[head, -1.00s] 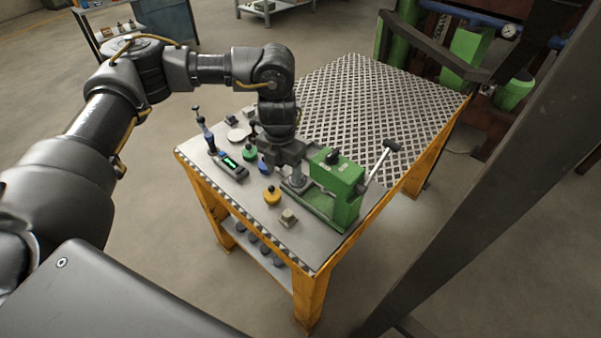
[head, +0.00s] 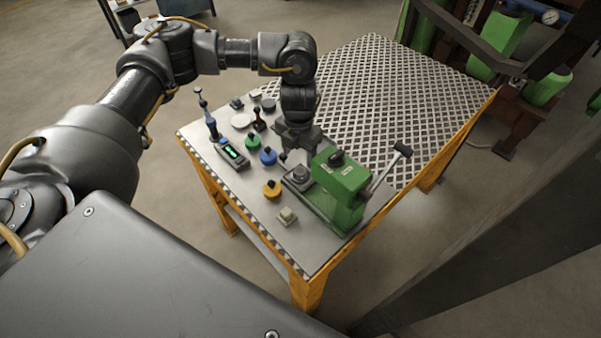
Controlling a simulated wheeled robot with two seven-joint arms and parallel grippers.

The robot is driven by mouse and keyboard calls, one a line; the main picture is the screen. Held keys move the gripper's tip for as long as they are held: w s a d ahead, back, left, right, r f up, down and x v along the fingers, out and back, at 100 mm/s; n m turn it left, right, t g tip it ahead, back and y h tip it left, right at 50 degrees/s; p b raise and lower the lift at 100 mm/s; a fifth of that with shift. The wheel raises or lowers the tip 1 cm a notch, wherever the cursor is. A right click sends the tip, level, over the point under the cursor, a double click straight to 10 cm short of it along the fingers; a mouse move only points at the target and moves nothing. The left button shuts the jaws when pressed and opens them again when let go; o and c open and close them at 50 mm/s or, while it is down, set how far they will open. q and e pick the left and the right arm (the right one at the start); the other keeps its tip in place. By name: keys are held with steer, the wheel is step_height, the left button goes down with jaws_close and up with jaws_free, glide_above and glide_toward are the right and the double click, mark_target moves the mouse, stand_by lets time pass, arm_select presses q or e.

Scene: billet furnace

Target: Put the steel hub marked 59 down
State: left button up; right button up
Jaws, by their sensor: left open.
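My left gripper (head: 297,152) is open and points down beside the green press (head: 342,180), just behind its anvil end. A small grey steel hub (head: 300,173) sits on the press's grey base plate, in front of and apart from the jaws as far as I can see. No number can be read on it, so I cannot tell whether it is the one marked 59. The fingertips are partly hidden behind the hub and press. My right gripper is not in view.
The perforated tabletop (head: 390,95) behind is clear.

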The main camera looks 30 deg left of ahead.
mark_target(300, 170)
arm_select(q)
steer(key=shift+w+f, duration=0.15)
steer(key=shift+f, duration=1.2)
step_height(300, 170, down, 4)
steer(key=shift+w+d+f, duration=0.1)
steer(key=shift+f, duration=0.1)
jaws_close()
steer(key=shift+r, duration=0.15)
step_height(300, 170, up, 10)
